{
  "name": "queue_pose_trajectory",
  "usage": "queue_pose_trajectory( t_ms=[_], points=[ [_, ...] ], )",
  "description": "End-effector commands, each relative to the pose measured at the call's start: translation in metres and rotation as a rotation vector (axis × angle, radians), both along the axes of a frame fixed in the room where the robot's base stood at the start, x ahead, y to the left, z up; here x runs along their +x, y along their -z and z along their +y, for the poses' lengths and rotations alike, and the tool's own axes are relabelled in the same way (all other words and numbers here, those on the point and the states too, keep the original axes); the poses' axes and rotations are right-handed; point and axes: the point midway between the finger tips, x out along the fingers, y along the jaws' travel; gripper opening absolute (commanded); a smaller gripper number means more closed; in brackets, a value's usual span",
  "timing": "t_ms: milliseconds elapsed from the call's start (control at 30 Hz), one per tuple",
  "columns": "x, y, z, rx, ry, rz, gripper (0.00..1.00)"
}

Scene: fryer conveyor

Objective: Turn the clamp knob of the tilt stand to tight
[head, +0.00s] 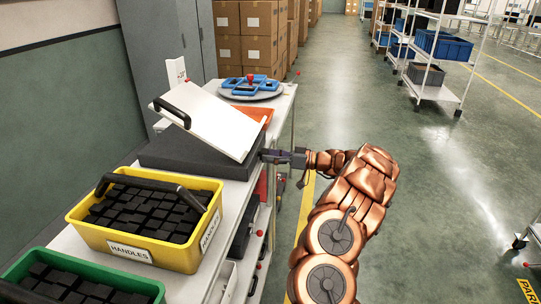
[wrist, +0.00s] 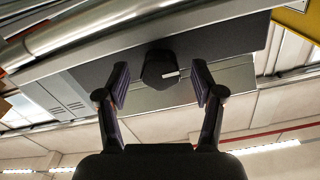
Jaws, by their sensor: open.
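The tilt stand has a dark grey base (head: 165,152) on the bench and a white tilted plate (head: 222,128) with a black handle (head: 172,112). My gripper (head: 270,156) is at the right side of the base, its arm reaching in from the right. In the wrist view my gripper (wrist: 161,82) is open, with one finger on each side of the black clamp knob (wrist: 157,66). The knob lies between and slightly beyond the fingertips, with gaps on both sides. Its white pointer mark points right in that view. The knob is hidden in the head view.
A yellow crate (head: 176,256) labelled HANDLES, full of dark blocks, stands in front of the stand. A green crate (head: 148,283) is nearer. A grey turntable with blue parts (head: 250,86) is behind. The floor to the right is open up to wheeled racks (head: 437,75).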

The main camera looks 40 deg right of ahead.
Motion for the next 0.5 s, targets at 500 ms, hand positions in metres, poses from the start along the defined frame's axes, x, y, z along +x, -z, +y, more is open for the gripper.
queue_pose_trajectory(
  t_ms=[500],
  points=[
    [0.0007, -0.0001, 0.0004, 0.001, 0.001, 0.000, 0.44]
  ],
)
